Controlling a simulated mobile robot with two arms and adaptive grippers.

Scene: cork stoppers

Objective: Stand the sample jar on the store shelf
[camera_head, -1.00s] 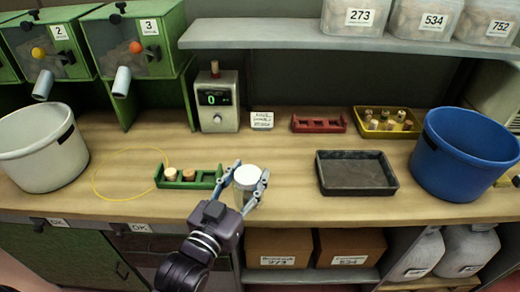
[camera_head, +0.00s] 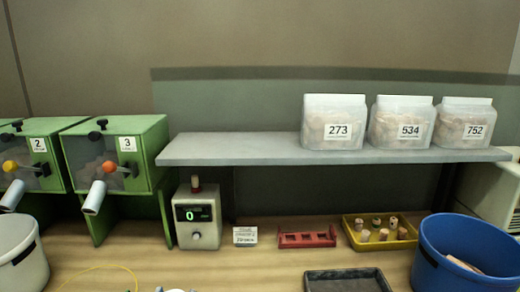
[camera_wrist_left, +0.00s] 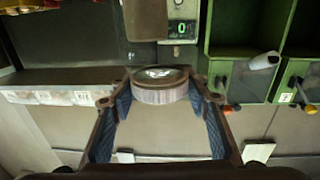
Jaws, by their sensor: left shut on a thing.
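In the head view only small tips of this gripper (camera_head: 161,290) show at the bottom edge, and the jar is mostly cut off. The grey store shelf (camera_head: 235,150) runs across the head view above the bench, with its left half bare. My right gripper is not in view.
Tubs 273 (camera_head: 333,122), 534 (camera_head: 400,122) and 752 (camera_head: 463,122) fill the shelf's right half. Below stand the counter box (camera_head: 197,225), a red rack (camera_head: 307,238), a yellow tray (camera_head: 348,228) of stoppers and a blue bucket (camera_head: 430,255). Green dispensers (camera_head: 140,135) border the shelf's left end.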

